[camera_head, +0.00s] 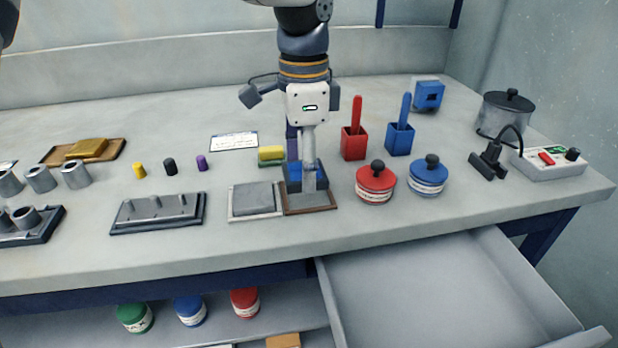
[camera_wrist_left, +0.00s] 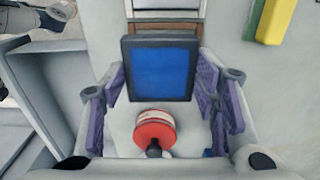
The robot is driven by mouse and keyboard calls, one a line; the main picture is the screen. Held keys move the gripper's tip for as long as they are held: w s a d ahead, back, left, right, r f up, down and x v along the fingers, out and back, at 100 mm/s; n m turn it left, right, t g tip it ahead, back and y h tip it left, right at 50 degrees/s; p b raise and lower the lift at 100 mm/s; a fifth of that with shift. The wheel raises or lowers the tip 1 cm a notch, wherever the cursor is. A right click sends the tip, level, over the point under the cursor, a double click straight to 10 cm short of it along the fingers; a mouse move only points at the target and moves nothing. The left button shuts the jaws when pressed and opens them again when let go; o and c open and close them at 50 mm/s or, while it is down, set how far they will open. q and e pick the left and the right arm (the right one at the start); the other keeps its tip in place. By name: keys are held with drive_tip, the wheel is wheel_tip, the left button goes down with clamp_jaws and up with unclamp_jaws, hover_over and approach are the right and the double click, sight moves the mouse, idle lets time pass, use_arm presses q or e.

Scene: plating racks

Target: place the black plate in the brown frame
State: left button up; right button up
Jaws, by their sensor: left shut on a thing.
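My left gripper (camera_head: 308,178) comes down over the middle of the bench. It is shut on the black plate (camera_wrist_left: 191,74), a square plate with a dark rim and a blue face, seen between the purple fingers in the left wrist view. In the head view the plate's blue part (camera_head: 293,184) shows behind the fingers, over the brown frame (camera_head: 310,210). The frame also shows beyond the plate in the left wrist view (camera_wrist_left: 165,29). The gripper hides part of the frame, and I cannot tell whether plate and frame touch. My right gripper is not in view.
A grey plate in a pale frame (camera_head: 232,214) lies directly left of the brown frame. A red jar (camera_head: 376,187) and a blue jar (camera_head: 428,177) stand to the right. A yellow-green block (camera_head: 271,153) is behind. An open drawer (camera_head: 440,290) juts out at the front.

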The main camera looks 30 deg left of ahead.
use_arm(q)
drive_tip(key=shift+w+f, duration=0.25)
drive_tip(key=shift+f, duration=0.05)
drive_tip(key=f, duration=0.3)
drive_tip(key=shift+w+f, duration=0.15)
drive_tip(key=shift+w, duration=0.05)
drive_tip(key=o, duration=1.7)
drive_tip(key=shift+f, duration=0.1)
wheel_tip(320, 180, up, 12)
drive_tip(key=shift+r, duration=0.15)
